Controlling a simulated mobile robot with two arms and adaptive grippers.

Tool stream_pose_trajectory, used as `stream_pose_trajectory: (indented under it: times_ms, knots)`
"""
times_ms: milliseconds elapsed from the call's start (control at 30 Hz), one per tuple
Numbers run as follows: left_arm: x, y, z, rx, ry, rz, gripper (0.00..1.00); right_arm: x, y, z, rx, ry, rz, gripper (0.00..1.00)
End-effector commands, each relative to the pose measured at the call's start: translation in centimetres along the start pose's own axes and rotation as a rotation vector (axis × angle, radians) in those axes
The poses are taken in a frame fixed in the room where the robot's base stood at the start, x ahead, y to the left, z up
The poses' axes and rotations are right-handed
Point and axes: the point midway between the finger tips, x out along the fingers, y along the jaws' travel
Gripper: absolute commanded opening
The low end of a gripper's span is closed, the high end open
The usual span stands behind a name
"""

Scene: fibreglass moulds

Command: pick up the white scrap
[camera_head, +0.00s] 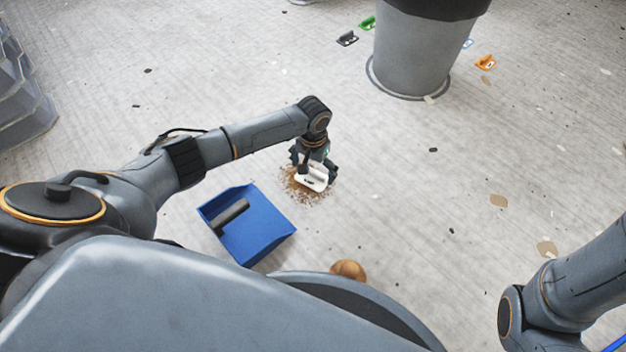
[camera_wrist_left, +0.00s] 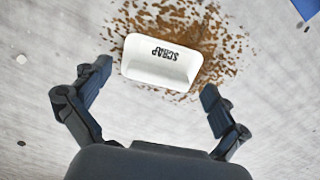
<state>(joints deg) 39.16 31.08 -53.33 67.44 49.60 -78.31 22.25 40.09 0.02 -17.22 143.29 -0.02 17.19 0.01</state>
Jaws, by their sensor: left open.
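The white scrap (camera_head: 313,179) is a small rounded white piece on the floor, on a patch of brown crumbs. In the left wrist view the white scrap (camera_wrist_left: 160,63) shows dark lettering reading "SCRAP", upside down. My left gripper (camera_head: 318,174) is right at the scrap in the head view and partly covers it. In the left wrist view my left gripper (camera_wrist_left: 152,88) is open, with one finger to each side of the scrap's near edge and a gap on both sides. My right arm shows at the lower right; its gripper is out of frame.
A blue dustpan (camera_head: 262,232) with a dark handle lies left of and nearer than the scrap. A round brown object (camera_head: 348,270) lies nearer to me. A large grey bin (camera_head: 412,55) stands behind, with small black, green and orange pieces around it. Open floor lies to the right.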

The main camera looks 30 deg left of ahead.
Motion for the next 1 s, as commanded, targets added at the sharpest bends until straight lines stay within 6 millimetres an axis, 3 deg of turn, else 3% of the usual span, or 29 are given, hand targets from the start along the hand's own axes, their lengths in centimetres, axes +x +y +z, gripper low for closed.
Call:
stream_pose_trajectory:
  times_ms: [167,400,433,767,1000]
  knots:
    - [-0.1,0.0,0.0,0.000,0.001,0.000,0.98,0.1,0.0,0.0,0.000,0.000,0.000,0.40]
    - [-0.1,0.0,0.0,0.000,0.001,0.000,0.51,0.1,0.0,0.0,0.000,0.000,0.000,0.40]
    - [-0.1,0.0,0.0,0.000,0.000,0.000,0.50,0.1,0.0,0.0,0.000,0.000,0.000,0.40]
    - [-0.2,0.0,0.0,0.000,0.000,-0.001,0.49,0.2,0.1,0.1,0.000,0.000,0.000,0.40]
    - [-1.9,0.0,0.0,0.000,0.001,0.000,0.49,1.4,0.3,0.5,-0.001,0.000,0.000,0.40]
